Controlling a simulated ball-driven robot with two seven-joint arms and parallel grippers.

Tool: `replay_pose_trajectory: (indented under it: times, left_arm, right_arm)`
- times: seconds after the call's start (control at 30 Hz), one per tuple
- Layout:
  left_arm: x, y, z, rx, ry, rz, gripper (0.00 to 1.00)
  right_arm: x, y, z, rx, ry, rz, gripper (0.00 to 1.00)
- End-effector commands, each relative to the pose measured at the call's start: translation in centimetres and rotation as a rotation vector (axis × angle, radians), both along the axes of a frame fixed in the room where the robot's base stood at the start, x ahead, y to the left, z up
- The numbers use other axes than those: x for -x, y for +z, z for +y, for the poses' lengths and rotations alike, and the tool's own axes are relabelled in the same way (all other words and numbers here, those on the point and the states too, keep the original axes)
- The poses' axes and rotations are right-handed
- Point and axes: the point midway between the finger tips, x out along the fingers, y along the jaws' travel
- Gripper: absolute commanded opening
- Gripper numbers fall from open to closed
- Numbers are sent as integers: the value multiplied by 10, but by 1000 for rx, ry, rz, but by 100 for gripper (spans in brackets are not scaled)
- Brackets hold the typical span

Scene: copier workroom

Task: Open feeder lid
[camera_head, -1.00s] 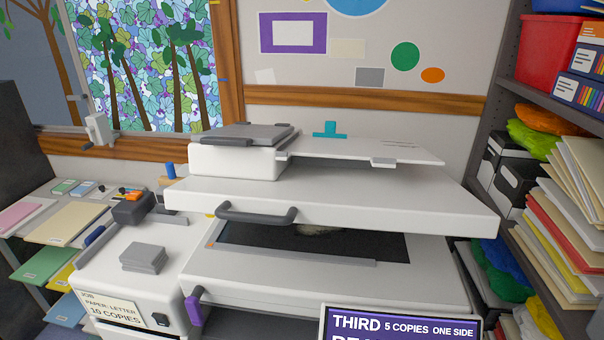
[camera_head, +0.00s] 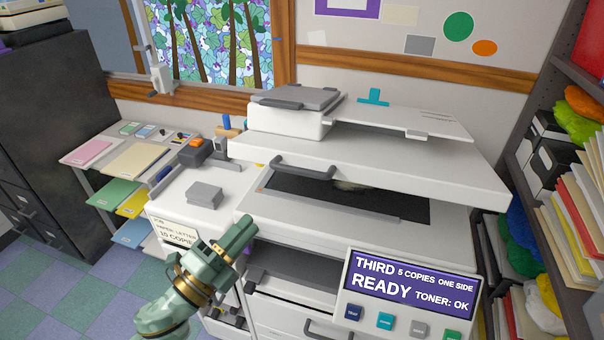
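The copier's document feeder is a white box (camera_head: 285,122) with a grey lid (camera_head: 300,95) on top, in the head view. The lid lies flat and looks closed, with a dark grip (camera_head: 279,103) along its front edge. The feeder sits on the white platen cover (camera_head: 380,160), which has a dark bar handle (camera_head: 302,168) and is tilted up a little over the dark glass. My green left gripper (camera_head: 246,228) is low in front of the copier, well below and left of the feeder, touching nothing that I can see. Its finger gap cannot be made out. My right gripper is not in view.
A display panel (camera_head: 410,285) reading READY stands at the front right. A white side unit (camera_head: 215,218) with a grey block is left of the copier. Shelves of folders (camera_head: 562,190) crowd the right. Floor (camera_head: 75,290) is clear at the lower left.

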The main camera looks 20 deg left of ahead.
Motion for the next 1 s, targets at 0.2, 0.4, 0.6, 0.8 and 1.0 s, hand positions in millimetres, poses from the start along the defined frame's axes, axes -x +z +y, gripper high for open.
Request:
replay_pose_trajectory:
  times: [0.2,0.4,0.6,0.8,1.0]
  left_arm:
    - [-10,7,-10,-68,-3,-44,23]
    - [-49,22,-27,-66,-3,-43,23]
    - [-94,37,-48,-64,-2,-40,23]
    - [-126,45,-62,-63,-2,-38,23]
    - [-139,48,-69,-63,-3,-35,23]
  right_arm:
    - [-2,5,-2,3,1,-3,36]
    - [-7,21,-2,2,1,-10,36]
    - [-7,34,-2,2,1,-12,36]
    - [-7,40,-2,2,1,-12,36]
    - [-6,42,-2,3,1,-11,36]
